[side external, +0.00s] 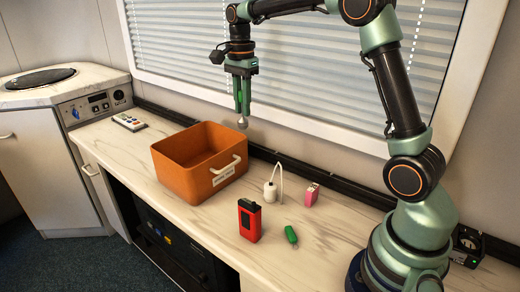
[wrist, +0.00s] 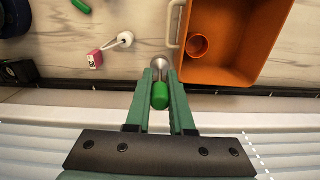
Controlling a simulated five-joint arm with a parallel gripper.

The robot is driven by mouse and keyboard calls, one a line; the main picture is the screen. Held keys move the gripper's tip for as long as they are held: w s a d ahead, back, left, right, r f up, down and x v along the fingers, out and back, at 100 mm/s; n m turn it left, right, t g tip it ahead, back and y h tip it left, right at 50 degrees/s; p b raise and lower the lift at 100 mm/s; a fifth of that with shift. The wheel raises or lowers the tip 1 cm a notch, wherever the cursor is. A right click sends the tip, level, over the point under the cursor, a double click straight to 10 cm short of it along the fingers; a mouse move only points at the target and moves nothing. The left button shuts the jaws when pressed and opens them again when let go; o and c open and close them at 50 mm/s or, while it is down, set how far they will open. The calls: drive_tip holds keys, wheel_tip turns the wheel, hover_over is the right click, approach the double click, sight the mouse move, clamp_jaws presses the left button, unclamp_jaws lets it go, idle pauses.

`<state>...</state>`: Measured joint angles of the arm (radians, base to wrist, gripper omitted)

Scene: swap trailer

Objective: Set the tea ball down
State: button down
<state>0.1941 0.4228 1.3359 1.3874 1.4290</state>
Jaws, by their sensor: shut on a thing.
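My gripper (side external: 242,108) is raised above the back of the counter, behind the orange bin, and points down. In the wrist view my gripper (wrist: 160,76) is shut on the tea ball, whose green handle (wrist: 160,96) sits between the fingers. The tea ball's round metal end (wrist: 161,63) sticks out past the fingertips; it also shows below them in the side view (side external: 242,123). The tea ball hangs clear of the counter. The fingers hide part of the handle.
The open orange bin (side external: 180,173) has a pale handle and label; a small orange-brown cup (wrist: 198,46) lies inside. Window blinds are behind.

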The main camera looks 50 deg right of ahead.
drive_tip(key=s+a+m, duration=0.1)
drive_tip(key=a, duration=1.5)
drive_tip(key=shift+s+f, duration=0.2)
drive_tip(key=shift+f, duration=9.8)
drive_tip(key=c, duration=0.8)
unclamp_jaws()
drive_tip(key=shift+f, duration=0.1)
